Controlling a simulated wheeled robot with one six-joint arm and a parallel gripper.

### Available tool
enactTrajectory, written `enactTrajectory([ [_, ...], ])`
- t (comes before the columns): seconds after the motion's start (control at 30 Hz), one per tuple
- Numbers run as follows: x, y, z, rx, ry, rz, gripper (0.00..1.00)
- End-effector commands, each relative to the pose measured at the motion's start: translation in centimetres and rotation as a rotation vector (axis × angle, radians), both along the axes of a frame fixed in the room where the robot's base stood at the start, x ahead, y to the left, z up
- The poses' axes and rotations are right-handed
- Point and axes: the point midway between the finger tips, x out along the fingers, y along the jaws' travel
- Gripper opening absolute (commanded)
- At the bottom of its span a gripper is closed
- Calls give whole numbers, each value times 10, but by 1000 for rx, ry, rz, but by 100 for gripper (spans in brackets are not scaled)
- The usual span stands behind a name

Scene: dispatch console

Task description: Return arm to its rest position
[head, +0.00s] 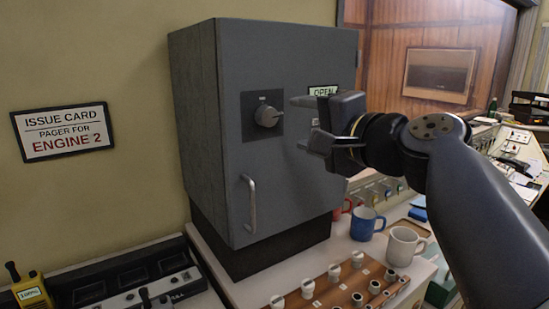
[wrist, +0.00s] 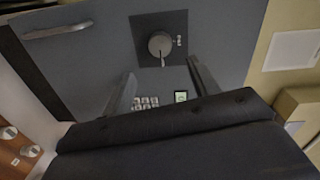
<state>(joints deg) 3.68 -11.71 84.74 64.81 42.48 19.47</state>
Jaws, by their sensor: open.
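My gripper (head: 312,122) is open and empty in front of the grey cabinet (head: 290,190), to the right of its round dial (head: 267,115). My arm reaches in from the right in the head view. In the wrist view my gripper (wrist: 158,90) has its two fingers spread, with the dial (wrist: 160,44), a keypad (wrist: 145,103) and a small lit display (wrist: 181,97) beyond them. The display in the head view (head: 323,90) seems to read "OPEN", but the cabinet door looks shut. The keypad is mostly hidden by my gripper in the head view.
A door handle (head: 250,204) sits low on the cabinet. Blue (head: 367,224) and white (head: 405,246) mugs stand right of it, near a wooden panel of knobs (head: 340,285). A yellow pager (head: 32,291) stands at lower left. A sign (head: 63,132) says Engine 2.

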Motion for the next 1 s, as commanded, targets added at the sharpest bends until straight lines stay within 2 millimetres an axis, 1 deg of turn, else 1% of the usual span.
enactTrajectory([
  [0.03, -7, -6, 0, 0, -2, -5, 57],
  [0.17, -21, -15, 0, 2, -1, -5, 57],
  [0.2, -12, -8, 1, 2, 5, 4, 57],
  [0.37, 7, 7, 0, 0, 4, 5, 57],
  [0.77, 71, 50, -4, -1, 3, 4, 57],
  [1.0, 70, 49, -5, -191, -131, 0, 57],
])
